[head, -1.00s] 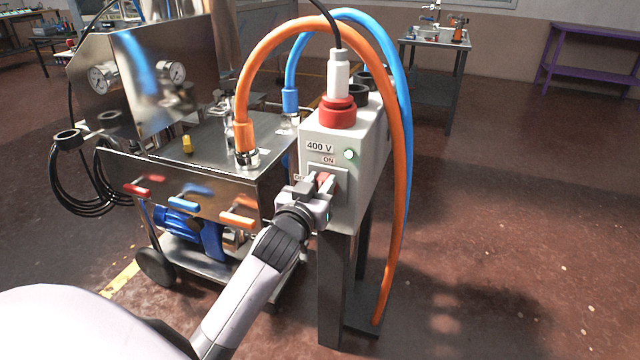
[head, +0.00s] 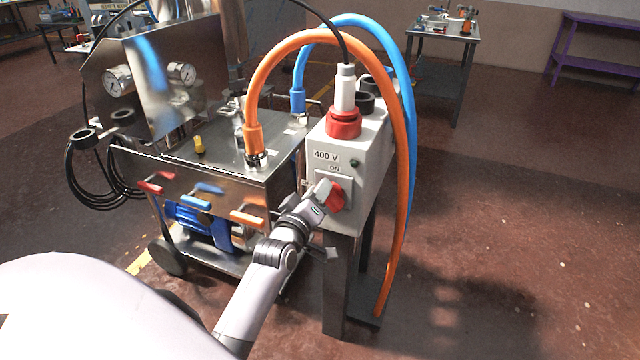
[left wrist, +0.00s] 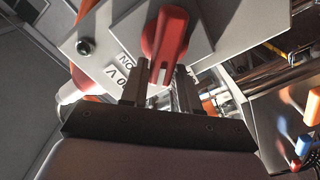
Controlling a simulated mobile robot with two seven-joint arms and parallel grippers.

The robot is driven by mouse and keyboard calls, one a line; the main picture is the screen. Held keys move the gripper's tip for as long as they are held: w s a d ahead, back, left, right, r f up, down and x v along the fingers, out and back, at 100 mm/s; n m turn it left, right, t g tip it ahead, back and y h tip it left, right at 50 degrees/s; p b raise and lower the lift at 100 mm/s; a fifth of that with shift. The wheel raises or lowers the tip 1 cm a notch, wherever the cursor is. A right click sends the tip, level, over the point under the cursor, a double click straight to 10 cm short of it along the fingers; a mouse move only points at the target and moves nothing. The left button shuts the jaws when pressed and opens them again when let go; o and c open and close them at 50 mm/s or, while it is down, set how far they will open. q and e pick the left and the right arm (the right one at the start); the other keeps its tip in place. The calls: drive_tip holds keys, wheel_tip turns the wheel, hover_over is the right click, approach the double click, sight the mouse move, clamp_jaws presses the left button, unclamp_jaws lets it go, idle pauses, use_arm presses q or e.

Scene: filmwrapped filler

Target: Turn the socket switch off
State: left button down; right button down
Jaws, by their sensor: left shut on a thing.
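The grey socket box (head: 380,135) stands on a dark post and carries labels "400 V" and "ON". Its red rotary switch (head: 336,197) is on the front face below the "ON" label; the red handle also shows in the left wrist view (left wrist: 168,32). My left gripper (head: 322,197) is at the switch, shut on the red handle, with one finger on each side of it in the left wrist view (left wrist: 160,88). The indicator lamp (head: 354,163) looks dark green, unlit. The "OFF" label is mostly hidden by the gripper. My right gripper is not in view.
A grey plug with a red collar (head: 343,122) sits on top of the box. An orange hose (head: 398,220) and a blue hose (head: 408,100) arch past it. A steel pump cart (head: 225,165) stands close on the left. The floor to the right is clear.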

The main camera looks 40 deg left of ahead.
use_arm(q)
drive_tip(key=shift+s+a+f+n+p, duration=0.1)
drive_tip(key=shift+f+n+p, duration=0.15)
drive_tip(key=shift+n, duration=1.2)
drive_tip(key=shift+w+a+f+n+p, duration=0.15)
drive_tip(key=shift+f+n, duration=0.25)
drive_tip(key=shift+n, duration=1)
drive_tip(key=shift+s+a+f+n+p, duration=0.15)
drive_tip(key=shift+f+n+p, duration=0.15)
drive_tip(key=shift+n, duration=1.15)
drive_tip(key=c, duration=0.9)
unclamp_jaws()
drive_tip(key=shift+s, duration=0.1)
